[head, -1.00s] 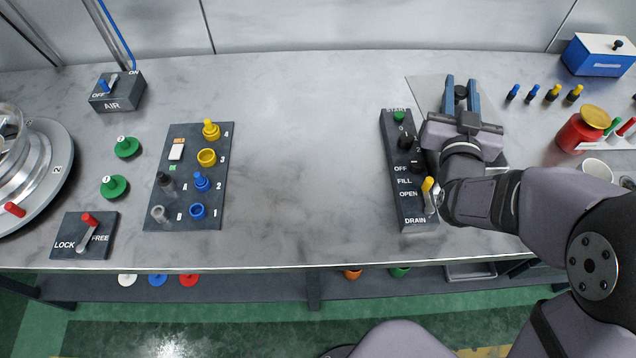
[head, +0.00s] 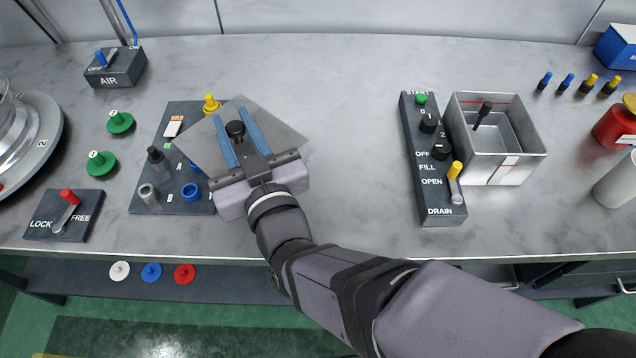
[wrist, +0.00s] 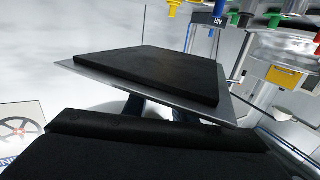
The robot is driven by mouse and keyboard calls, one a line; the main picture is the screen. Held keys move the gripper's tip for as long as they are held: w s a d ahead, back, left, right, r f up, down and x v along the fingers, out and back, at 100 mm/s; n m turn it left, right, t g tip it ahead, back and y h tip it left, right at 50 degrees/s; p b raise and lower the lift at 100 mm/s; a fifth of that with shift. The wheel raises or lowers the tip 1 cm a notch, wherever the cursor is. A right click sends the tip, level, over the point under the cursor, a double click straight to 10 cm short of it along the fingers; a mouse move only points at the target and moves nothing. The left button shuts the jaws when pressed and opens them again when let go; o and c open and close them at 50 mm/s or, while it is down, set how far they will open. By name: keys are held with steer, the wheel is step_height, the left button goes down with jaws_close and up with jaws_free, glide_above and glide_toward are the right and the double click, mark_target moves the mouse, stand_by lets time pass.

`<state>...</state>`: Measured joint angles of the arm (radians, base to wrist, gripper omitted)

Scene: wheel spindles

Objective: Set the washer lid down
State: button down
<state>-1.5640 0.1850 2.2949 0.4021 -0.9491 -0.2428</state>
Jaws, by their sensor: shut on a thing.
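The washer lid (head: 278,122) is a thin grey square plate with a black knob (head: 235,128) on top. My gripper (head: 231,115) is shut on the knob with its blue fingers on either side. The lid hangs turned over the right part of the dark spindle panel and the bare bench beside it, hiding part of the panel. In the wrist view the lid (wrist: 150,82) shows as a grey plate with a dark slab. The washer (head: 517,168) is an open metal box at right, with a black-handled tool (head: 484,112) inside.
The spindle panel (head: 150,190) holds several coloured parts, including a yellow one (head: 211,104) by the lid's edge. The bench between lid and control box (head: 436,190) is clear. Green knobs (head: 119,122) and the LOCK/FREE box (head: 50,225) lie left.

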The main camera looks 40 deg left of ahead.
mark_target(284, 144)
steer(key=s, duration=0.2)
steer(key=s+b, duration=0.1)
steer(key=shift+s+d+f, duration=0.15)
steer(key=shift+s+f, duration=0.25)
steer(key=shift+w+d+m+t, duration=0.1)
steer(key=shift+d+m+t, duration=0.2)
steer(key=shift+t, duration=0.2)
steer(key=w+d+m+t+h, duration=0.1)
steer(key=w+t, duration=0.1)
steer(key=w+d+f+m+t+h, duration=0.1)
steer(key=w+d+m+t, duration=0.1)
steer(key=w, duration=0.1)
steer(key=w+d+m+t+h, duration=0.1)
steer(key=w+h, duration=0.1)
steer(key=w, duration=0.1)
steer(key=shift+d+f+t, duration=0.3)
steer(key=shift+d+t, duration=0.05)
steer(key=shift+t, duration=0.05)
steer(key=shift+w+d+m, duration=0.2)
steer(key=shift+m, duration=0.1)
steer(key=shift+f+b, duration=0.75)
steer(key=shift+f, duration=4.2)
steer(key=shift+f, duration=0.1)
steer(key=c, duration=1.9)
jaws_free()
steer(key=shift+f, duration=0.15)
steer(key=o, duration=0.4)
steer(key=shift+o, duration=0.2)
